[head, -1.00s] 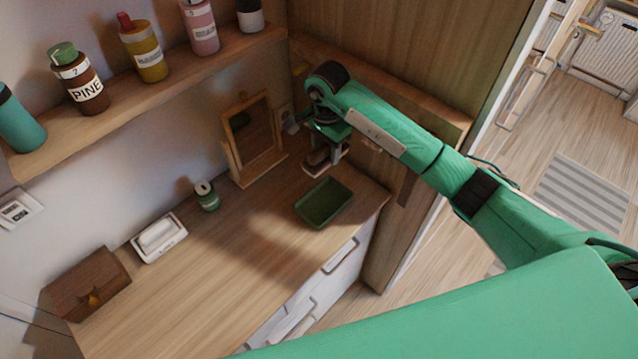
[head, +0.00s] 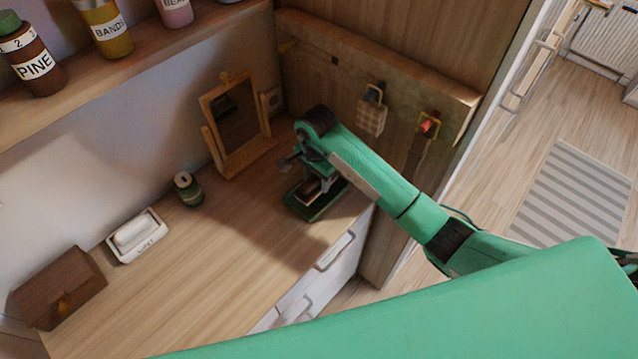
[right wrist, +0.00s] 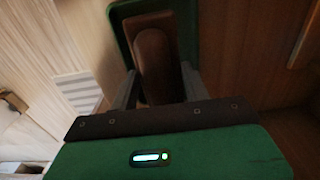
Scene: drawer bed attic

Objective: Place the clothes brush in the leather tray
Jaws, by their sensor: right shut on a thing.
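The clothes brush, a brown block with a rounded back (right wrist: 154,58), is held between the fingers of my right gripper (right wrist: 160,88). In the head view the brush (head: 311,187) is low over the green leather tray (head: 299,209), within its outline. I cannot tell whether the brush touches the tray floor. In the right wrist view the tray's green edge (right wrist: 122,32) shows around the far end of the brush. My right gripper, shut on the brush, partly hides the tray in the head view. My left gripper is not in view.
A mirror (head: 236,115) stands behind the tray on the wooden top. A dark green can (head: 188,190), a white dish (head: 138,238) and a brown box (head: 58,288) stand to the left. The shelf (head: 130,75) with bottles is above. The middle of the top is clear.

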